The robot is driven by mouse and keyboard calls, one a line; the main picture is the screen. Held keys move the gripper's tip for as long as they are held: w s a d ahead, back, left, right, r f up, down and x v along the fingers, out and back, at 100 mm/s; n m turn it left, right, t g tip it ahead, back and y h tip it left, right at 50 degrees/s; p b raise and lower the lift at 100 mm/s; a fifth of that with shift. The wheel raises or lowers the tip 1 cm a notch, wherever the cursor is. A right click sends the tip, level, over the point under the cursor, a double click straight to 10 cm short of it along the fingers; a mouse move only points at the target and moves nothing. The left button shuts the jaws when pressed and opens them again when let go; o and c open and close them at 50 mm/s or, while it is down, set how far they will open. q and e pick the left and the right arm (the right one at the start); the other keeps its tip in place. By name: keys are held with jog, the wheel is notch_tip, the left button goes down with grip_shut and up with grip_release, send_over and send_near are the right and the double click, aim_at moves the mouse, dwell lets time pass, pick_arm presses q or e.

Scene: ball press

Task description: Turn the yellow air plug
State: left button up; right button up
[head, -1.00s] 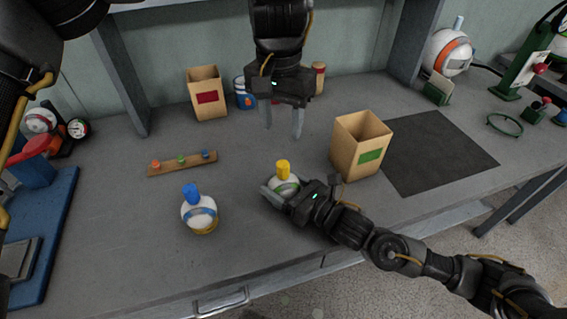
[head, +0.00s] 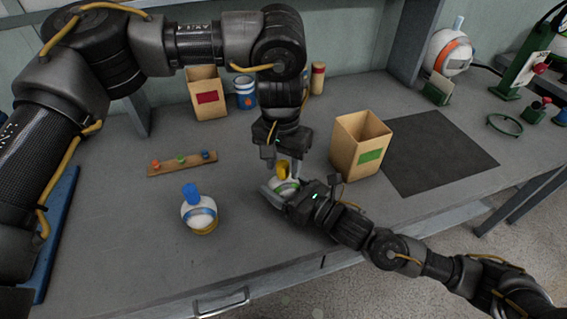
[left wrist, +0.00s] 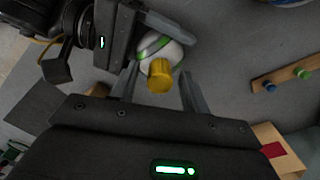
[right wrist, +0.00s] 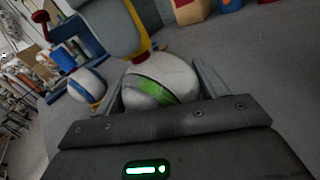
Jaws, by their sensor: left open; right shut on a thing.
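A white ball with a green band (head: 285,188) is near the middle of the table, with the yellow air plug (head: 281,173) on top. My right gripper (head: 277,196) is shut on this ball's sides; the right wrist view shows the ball (right wrist: 158,82) between its fingers. My left gripper (head: 284,166) points down over the ball from behind. In the left wrist view the yellow plug (left wrist: 160,76) lies between its open fingers, with gaps on both sides. In the right wrist view a left finger (right wrist: 112,28) hides much of the plug.
A ball with a blue band and blue plug (head: 199,214) stands to the left. A box with a green label (head: 358,146) is close at the right. A wooden strip with colored pegs (head: 181,162) and a box with a red label (head: 207,97) are further back left.

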pick_arm(q)
jog(key=shift+f, duration=0.15)
jog(key=c, duration=1)
